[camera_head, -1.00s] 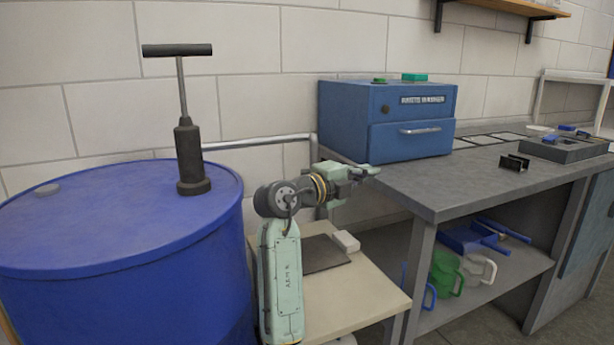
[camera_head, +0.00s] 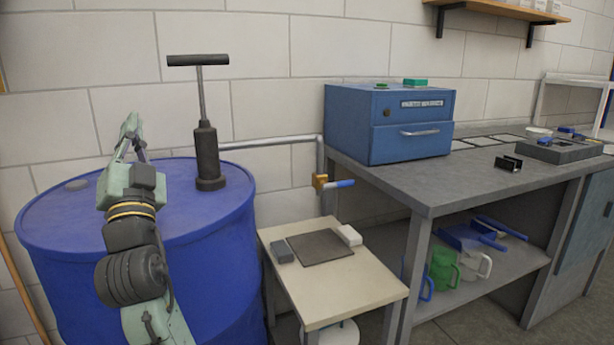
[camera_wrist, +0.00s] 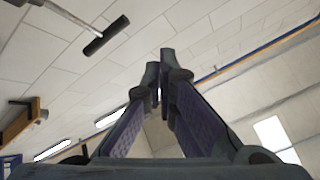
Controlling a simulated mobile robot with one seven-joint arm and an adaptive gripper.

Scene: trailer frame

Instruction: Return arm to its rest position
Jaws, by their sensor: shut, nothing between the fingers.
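My arm stands at the left of the head view, folded upward in front of the blue drum. My gripper (camera_head: 131,128) points up, with its fingertips above the drum's far rim and left of the black hand pump. In the wrist view my gripper (camera_wrist: 160,62) has its two fingers angled together at the tips, shut with nothing between them.
The blue drum (camera_head: 215,258) carries the black hand pump (camera_head: 207,155), close right of my arm. A small table (camera_head: 345,290) with a dark mat (camera_head: 320,247) stands right of it. A grey workbench (camera_head: 440,187) holds a blue cabinet (camera_head: 385,125). The pump handle (camera_wrist: 106,34) also shows in the wrist view.

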